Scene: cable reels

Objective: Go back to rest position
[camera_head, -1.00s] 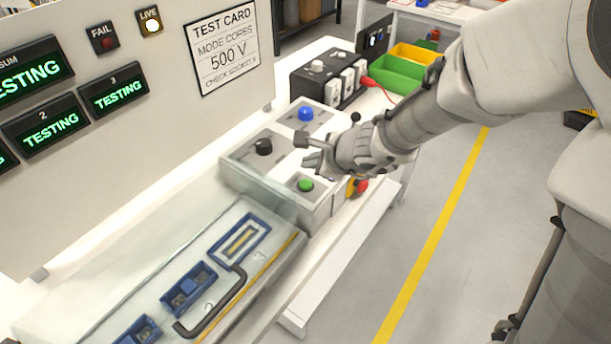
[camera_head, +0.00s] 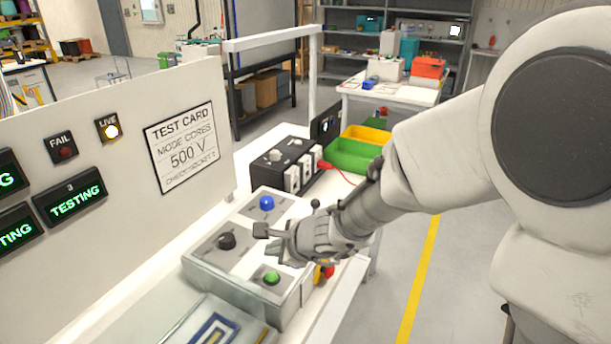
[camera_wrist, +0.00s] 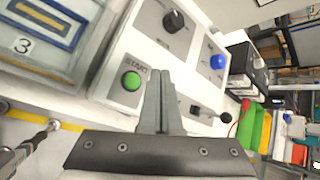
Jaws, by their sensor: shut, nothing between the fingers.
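My gripper (camera_head: 276,238) is over the right part of the grey control box (camera_head: 203,275) in the head view. In the wrist view its fingers (camera_wrist: 162,92) are together with nothing between them. The box carries a black knob (camera_head: 227,241), a blue button (camera_head: 267,202) and a green button (camera_head: 271,278). The green button (camera_wrist: 131,81) is just left of the fingers in the wrist view, and the black knob (camera_wrist: 173,21) is beyond their tips. Contact with the box cannot be told.
A test panel (camera_head: 110,190) shows green TESTING displays and a lit LIVE lamp (camera_head: 108,127). A black instrument (camera_head: 290,160) with a red lead and green (camera_head: 352,156) and yellow bins stand behind. Open floor (camera_head: 465,290) lies right, along a yellow line.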

